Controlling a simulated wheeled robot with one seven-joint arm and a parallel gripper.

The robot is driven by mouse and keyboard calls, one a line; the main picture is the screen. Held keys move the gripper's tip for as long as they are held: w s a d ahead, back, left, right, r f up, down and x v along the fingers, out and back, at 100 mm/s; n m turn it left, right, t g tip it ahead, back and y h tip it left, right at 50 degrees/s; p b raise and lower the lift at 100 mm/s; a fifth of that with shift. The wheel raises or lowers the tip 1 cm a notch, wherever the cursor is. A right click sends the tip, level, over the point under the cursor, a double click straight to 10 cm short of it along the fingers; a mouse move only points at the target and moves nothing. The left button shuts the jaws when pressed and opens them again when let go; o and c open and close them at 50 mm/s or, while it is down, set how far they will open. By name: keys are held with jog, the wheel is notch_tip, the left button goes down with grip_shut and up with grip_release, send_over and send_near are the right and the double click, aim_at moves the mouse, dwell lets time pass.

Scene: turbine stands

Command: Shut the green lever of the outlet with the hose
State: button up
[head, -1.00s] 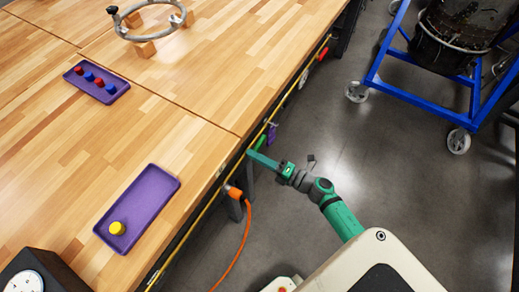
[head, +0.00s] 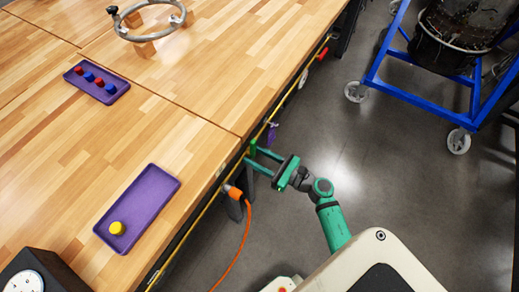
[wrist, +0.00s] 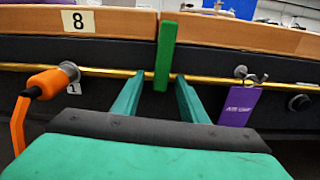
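The green lever (wrist: 166,52) stands upright in the wrist view, across the yellow pipe along the table's edge. In the head view it is a small green piece (head: 253,146) at the table's side. The orange hose (wrist: 38,90) joins an outlet left of the lever; it hangs down in the head view (head: 245,225). My gripper (wrist: 158,82) is open, its two green fingers apart and pointing at the pipe. The lever's lower end shows between the fingertips; I cannot tell whether either finger touches it. The gripper also shows in the head view (head: 250,155).
A purple tag (wrist: 239,106) hangs right of the lever. A plate with the number 8 (wrist: 78,21) is on the table edge. A red lever (head: 322,54) sits farther along the pipe. The blue wheeled frame (head: 425,98) stands at the right; the floor between is clear.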

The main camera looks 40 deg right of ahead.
aim_at(255, 156)
jog(key=shift+o, duration=0.8)
jog(key=shift+v, duration=2.5)
